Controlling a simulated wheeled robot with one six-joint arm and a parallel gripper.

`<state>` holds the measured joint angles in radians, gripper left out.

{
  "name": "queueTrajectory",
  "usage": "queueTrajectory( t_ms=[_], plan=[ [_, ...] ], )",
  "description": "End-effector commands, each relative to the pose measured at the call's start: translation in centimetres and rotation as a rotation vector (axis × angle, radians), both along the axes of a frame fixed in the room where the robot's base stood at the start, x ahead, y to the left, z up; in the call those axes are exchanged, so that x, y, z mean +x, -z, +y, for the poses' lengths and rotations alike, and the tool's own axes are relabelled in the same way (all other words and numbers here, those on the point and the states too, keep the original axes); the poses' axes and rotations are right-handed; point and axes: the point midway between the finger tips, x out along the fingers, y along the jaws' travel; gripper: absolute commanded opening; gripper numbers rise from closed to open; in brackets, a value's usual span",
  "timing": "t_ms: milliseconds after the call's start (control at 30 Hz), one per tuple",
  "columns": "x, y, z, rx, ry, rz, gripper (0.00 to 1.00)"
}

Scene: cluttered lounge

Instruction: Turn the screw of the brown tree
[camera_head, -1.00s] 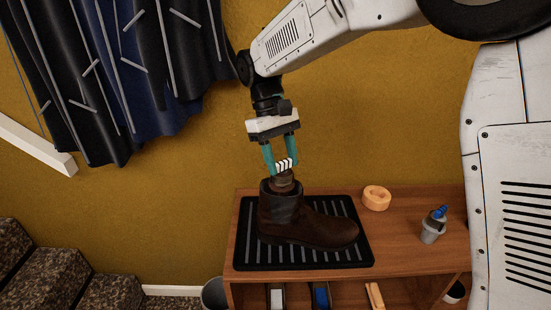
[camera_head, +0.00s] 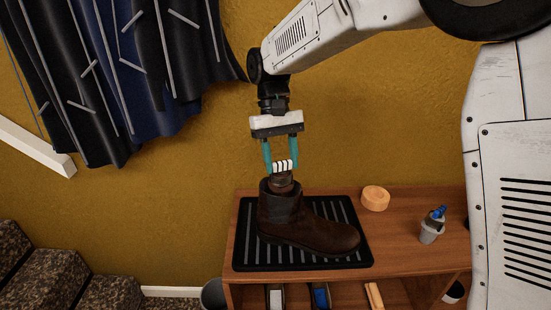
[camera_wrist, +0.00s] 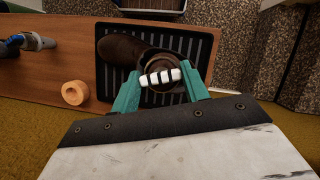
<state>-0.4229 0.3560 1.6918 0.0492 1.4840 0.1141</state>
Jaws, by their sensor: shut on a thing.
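A brown boot (camera_head: 312,230) stands upright on a black ribbed mat (camera_head: 355,258), its toe to the right. The brown tree (camera_head: 280,182) sits in the boot's opening, with only its top showing. Its screw (camera_head: 284,166) has a white handle with dark bands. My gripper (camera_head: 281,163) points down over the boot, its teal fingers shut on the two ends of the handle. In the wrist view the screw handle (camera_wrist: 161,76) lies crosswise between the fingers, above the boot's opening.
The mat lies on a wooden bench (camera_head: 400,245).

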Motion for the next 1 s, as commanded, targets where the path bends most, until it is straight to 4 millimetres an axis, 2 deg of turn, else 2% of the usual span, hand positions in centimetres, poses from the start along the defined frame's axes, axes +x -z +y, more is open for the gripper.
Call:
queueTrajectory(
  t_ms=[667,700,767,1000],
  plan=[
    [0.02,-0.07,-0.01,0.0,0.0,-0.001,0.22],
    [0.01,-0.07,-0.02,0.0,0.0,-0.001,0.53],
    [0.02,-0.06,-0.02,0.0,0.0,-0.001,0.67],
    [0.02,-0.04,-0.01,0.0,0.0,-0.001,0.67]
  ],
)
